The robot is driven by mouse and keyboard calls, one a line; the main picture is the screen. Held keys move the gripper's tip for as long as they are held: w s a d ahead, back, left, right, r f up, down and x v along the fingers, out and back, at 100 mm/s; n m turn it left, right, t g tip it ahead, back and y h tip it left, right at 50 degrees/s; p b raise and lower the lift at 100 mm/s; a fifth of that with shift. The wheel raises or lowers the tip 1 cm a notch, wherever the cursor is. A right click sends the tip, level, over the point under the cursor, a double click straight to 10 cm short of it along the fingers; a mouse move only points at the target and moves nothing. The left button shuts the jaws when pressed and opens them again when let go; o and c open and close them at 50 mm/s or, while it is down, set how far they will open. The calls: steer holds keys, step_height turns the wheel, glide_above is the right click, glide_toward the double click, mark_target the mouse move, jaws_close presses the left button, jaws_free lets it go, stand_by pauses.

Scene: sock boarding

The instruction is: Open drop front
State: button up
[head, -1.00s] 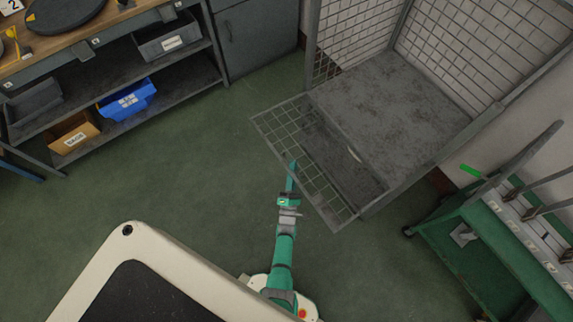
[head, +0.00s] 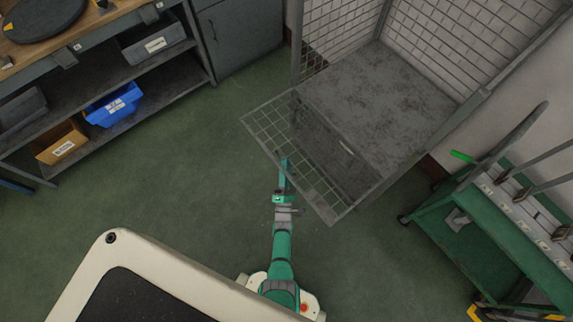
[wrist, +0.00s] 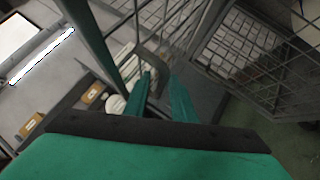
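The drop front (head: 268,128) is a wire-mesh panel on the grey mesh cage. It is folded outward from the cage's front, over the floor. My gripper (head: 285,165) is at the panel's outer edge in the head view, overlapping the mesh. In the wrist view its two teal fingers (wrist: 161,88) stand apart, with a gap between them. A grey bent bar (wrist: 150,60) shows at the fingertips; I cannot tell whether they touch it. Mesh fills much of the wrist view.
The cage's grey deck (head: 370,95) is bare. A green cart (head: 440,235) stands at the right. A workbench with shelves holds a blue bin (head: 112,104) and a cardboard box (head: 62,142) at the left. Green floor is clear between bench and cage.

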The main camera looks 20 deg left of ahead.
steer(key=shift+r, duration=0.1)
steer(key=v, duration=1.1)
steer(key=shift+w, duration=0.1)
steer(key=s+d+r+m+g+h, duration=0.2)
steer(key=s+d+r+m+h, duration=0.35)
steer(key=s+r+m, duration=0.55)
steer(key=s+d+r+m+g, duration=0.1)
steer(key=s+d+r+m, duration=0.2)
steer(key=r+m, duration=0.2)
steer(key=s+d+r+m+g+h, duration=0.1)
steer(key=s+d+r+m, duration=0.1)
steer(key=r+m, duration=0.3)
steer(key=s+d+r+m+g+h, duration=0.1)
steer(key=s+d+r+m, duration=0.2)
steer(key=r, duration=0.8)
steer(key=shift+s+d+r+m, duration=0.35)
steer(key=shift+d+m, duration=0.7)
steer(key=shift+m, duration=0.15)
